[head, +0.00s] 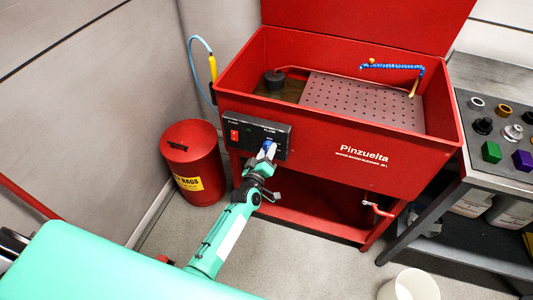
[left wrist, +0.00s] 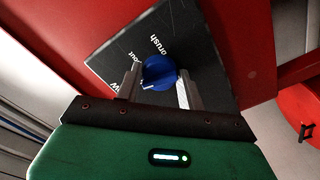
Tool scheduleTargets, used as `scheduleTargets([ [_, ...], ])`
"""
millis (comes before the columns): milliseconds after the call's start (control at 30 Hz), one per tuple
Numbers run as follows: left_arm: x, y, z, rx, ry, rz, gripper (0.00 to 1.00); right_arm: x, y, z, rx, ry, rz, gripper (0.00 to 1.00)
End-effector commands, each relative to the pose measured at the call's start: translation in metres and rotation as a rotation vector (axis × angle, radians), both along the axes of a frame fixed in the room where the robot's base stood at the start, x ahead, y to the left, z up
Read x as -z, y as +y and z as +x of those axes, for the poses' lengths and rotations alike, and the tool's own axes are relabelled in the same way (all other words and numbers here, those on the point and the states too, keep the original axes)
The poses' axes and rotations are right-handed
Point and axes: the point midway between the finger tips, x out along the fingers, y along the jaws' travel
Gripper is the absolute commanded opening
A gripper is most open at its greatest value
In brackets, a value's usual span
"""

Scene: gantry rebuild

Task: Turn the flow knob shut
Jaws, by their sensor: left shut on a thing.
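The blue flow knob (left wrist: 159,72) sits on the dark control panel (head: 240,122) at the front left of the red parts washer. In the left wrist view it is between the two fingers of my left gripper (left wrist: 157,84), which is shut on it. A white mark shows near the knob's lower edge. In the head view my left gripper (head: 268,151) reaches the panel just below the word FLOW and hides most of the knob. My right gripper is not in view.
A red rocker switch (head: 234,135) is on the panel, left of the knob. A red rag bin (head: 193,162) stands left of the washer (head: 363,158). A bench (head: 497,148) with several small parts is at the right. A white bucket (head: 409,286) is on the floor.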

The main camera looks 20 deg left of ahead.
Motion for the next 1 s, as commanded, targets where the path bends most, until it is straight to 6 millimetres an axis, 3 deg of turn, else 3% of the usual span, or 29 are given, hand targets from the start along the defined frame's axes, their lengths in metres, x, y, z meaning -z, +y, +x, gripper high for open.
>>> scheduleTargets([
  [300, 0.002, 0.0, -0.001, 0.0, 0.008, -0.178, 0.16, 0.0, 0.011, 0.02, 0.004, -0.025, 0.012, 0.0],
  [567, 0.001, 0.0, -0.001, -0.001, 0.01, -0.238, 0.16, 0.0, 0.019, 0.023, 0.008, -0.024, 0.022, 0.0],
  [1000, 0.001, 0.0, -0.001, -0.001, 0.011, -0.247, 0.16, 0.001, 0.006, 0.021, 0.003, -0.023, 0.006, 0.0],
])
